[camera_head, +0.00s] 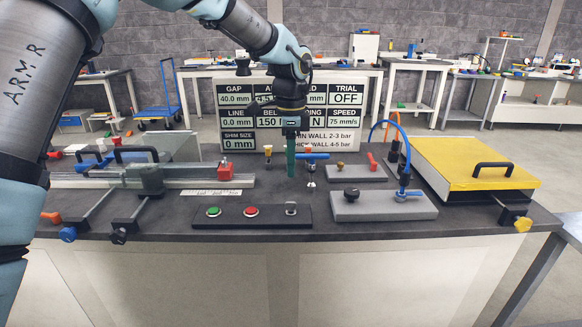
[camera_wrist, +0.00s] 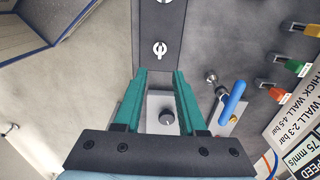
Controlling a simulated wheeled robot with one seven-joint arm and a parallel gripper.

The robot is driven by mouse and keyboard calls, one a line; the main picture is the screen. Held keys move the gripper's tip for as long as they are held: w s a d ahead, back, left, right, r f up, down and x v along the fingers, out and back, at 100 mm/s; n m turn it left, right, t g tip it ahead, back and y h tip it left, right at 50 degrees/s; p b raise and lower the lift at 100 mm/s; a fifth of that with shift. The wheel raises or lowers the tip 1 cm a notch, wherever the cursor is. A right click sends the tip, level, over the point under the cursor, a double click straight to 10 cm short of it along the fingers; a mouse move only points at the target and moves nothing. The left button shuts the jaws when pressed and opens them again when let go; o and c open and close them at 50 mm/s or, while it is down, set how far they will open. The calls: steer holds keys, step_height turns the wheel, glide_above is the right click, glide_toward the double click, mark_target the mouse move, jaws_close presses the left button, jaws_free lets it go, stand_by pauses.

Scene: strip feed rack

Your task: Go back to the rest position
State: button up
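My gripper (camera_head: 291,172) hangs pointing down over the middle of the dark bench, in front of the sign board. Its two teal fingers also show in the wrist view (camera_wrist: 161,75), where they stand apart. Nothing is held between them. In the wrist view, a grey block with a dark round knob (camera_wrist: 166,117) shows in the gap between the fingers, and a black panel with a switch (camera_wrist: 160,47) lies beyond the tips. The fingers look clear of these parts, though their exact height above the bench is hard to tell.
The control panel (camera_head: 252,217) with green and red buttons lies at the bench front. A blue-handled valve (camera_head: 312,156) stands close right of my fingers. A yellow-topped box (camera_head: 465,160) is at right, a clamp rail (camera_head: 95,180) at left, and the sign board (camera_head: 240,115) behind.

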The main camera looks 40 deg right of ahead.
stand_by(0.3)
steer(key=w+a+n, duration=0.5)
steer(key=a, duration=0.7)
steer(key=w+a+n, duration=0.5)
steer(key=a, duration=0.6)
steer(key=s+a+f+n, duration=0.1)
steer(key=s+a+n, duration=0.2)
steer(key=a+n, duration=0.4)
steer(key=s+a+f+n+t, duration=0.1)
steer(key=s+a+n, duration=0.2)
steer(key=a, duration=1.6)
steer(key=n, duration=0.4)
steer(key=shift+f+n+t, duration=0.15)
steer(key=shift+n+t, duration=0.15)
steer(key=shift+n, duration=0.1)
